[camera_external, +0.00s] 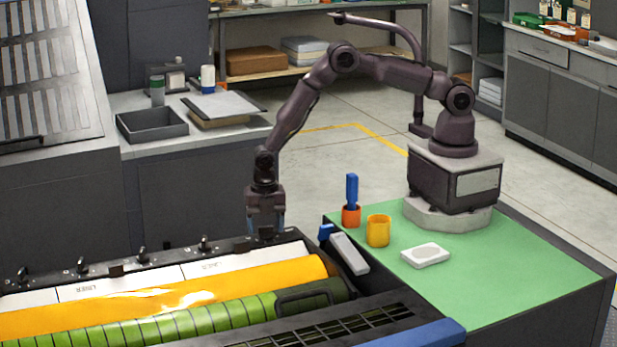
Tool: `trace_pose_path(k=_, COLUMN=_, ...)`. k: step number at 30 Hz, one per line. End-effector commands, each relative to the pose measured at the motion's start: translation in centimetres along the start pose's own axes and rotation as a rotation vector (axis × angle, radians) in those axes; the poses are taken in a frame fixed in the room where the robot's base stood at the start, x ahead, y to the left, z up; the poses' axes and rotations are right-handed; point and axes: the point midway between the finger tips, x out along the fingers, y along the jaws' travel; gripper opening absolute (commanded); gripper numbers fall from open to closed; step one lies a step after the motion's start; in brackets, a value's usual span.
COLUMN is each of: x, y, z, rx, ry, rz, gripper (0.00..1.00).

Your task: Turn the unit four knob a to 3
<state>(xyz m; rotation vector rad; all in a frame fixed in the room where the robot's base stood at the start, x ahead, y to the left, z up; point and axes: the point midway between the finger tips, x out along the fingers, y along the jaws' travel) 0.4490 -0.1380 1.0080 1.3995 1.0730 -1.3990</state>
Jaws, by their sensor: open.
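A row of small black knobs runs along the dark back rail of the ink unit, among them one near the middle (139,253) and one further right (204,244). Their labels and scale numbers are too small to read, so I cannot tell which is unit four knob a. My gripper (267,229) points down at the right end of this rail, with its fingers apart. A small dark piece shows low between the fingers; I cannot tell whether they touch it. The knob settings cannot be made out.
An orange roller (180,287) and a green ribbed roller (200,322) lie in front of the rail. To the right, a green-topped table (510,265) holds an orange cup (378,231), a blue-handled tool (352,190) in an orange holder and a white block (425,255).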

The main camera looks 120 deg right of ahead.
Motion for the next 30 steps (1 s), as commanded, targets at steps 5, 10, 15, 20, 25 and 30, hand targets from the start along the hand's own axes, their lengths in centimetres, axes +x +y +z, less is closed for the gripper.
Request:
trace_pose_path(k=5, x=-0.03, y=0.00, z=0.00, rx=0.000, ry=0.000, rz=0.000, gripper=0.41)
trace_pose_path(k=10, x=-0.04, y=0.00, z=0.00, rx=0.000, ry=0.000, rz=0.000, gripper=0.14)
trace_pose_path(k=15, x=-0.05, y=0.01, z=0.00, rx=0.009, ry=0.000, rz=0.000, gripper=0.14)
trace_pose_path(k=20, x=-0.06, y=0.02, z=0.00, rx=0.054, ry=0.000, rz=0.000, gripper=0.15)
trace_pose_path(k=25, x=-0.06, y=0.04, z=0.00, rx=0.154, ry=0.000, rz=0.000, gripper=0.15)
trace_pose_path(k=30, x=-0.08, y=0.07, z=0.00, rx=0.299, ry=0.000, rz=0.000, gripper=0.15)
